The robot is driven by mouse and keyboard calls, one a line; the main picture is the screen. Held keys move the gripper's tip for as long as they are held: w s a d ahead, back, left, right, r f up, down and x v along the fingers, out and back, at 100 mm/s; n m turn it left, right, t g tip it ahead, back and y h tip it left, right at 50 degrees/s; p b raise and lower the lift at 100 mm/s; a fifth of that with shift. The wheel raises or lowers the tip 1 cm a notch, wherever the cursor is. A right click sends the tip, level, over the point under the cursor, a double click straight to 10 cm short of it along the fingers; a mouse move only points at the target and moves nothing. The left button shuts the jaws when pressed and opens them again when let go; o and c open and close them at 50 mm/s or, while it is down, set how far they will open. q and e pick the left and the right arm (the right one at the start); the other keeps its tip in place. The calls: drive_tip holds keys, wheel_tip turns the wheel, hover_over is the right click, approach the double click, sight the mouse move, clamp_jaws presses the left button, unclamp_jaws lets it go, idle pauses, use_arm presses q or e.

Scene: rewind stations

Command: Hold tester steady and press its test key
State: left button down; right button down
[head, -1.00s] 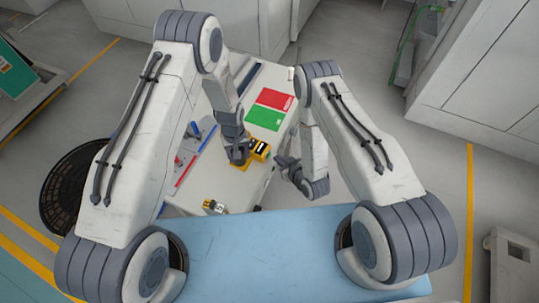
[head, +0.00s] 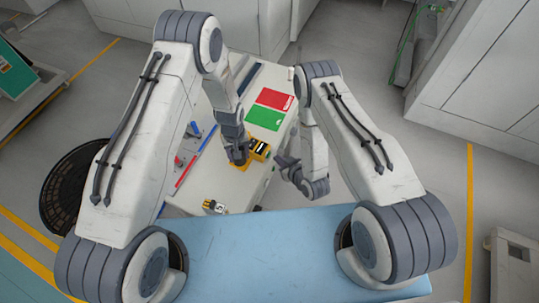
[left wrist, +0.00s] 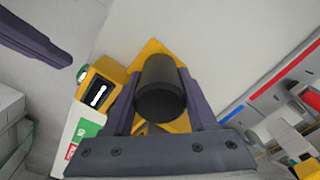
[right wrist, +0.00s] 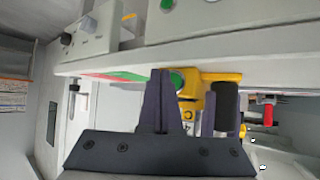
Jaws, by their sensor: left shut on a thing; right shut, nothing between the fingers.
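The tester is a yellow device (head: 261,148) with a dark display and a black handle, on the white bench top. In the left wrist view, my left gripper (left wrist: 160,103) is shut around the black handle (left wrist: 160,88). The display (left wrist: 98,93) and a green key (left wrist: 82,76) show at the tester's left. My right gripper (head: 280,161) is shut and empty, just right of the tester and apart from it. In the right wrist view, its closed fingertips (right wrist: 160,73) are near the green key (right wrist: 176,78); whether they touch is unclear.
A red and green mat (head: 270,109) lies behind the tester on the bench. Red and blue strips (head: 190,160) run along the left. A small yellow and black item (head: 214,206) sits at the near corner. Floor is open to the right.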

drive_tip(key=shift+a, duration=0.1)
drive_tip(key=shift+w+a, duration=0.25)
idle(0.3)
drive_tip(key=shift+w+a, duration=0.25)
drive_tip(key=shift+a, duration=0.15)
idle(0.9)
drive_tip(key=shift+d, duration=0.15)
drive_tip(key=shift+s+d, duration=0.5)
drive_tip(key=shift+d, duration=0.1)
drive_tip(key=shift+s+d, duration=0.7)
drive_tip(key=shift+d, duration=0.35)
drive_tip(key=shift+s+d, duration=0.7)
drive_tip(key=shift+d, duration=0.3)
use_arm(q)
drive_tip(key=shift+c, duration=0.6)
unclamp_jaws()
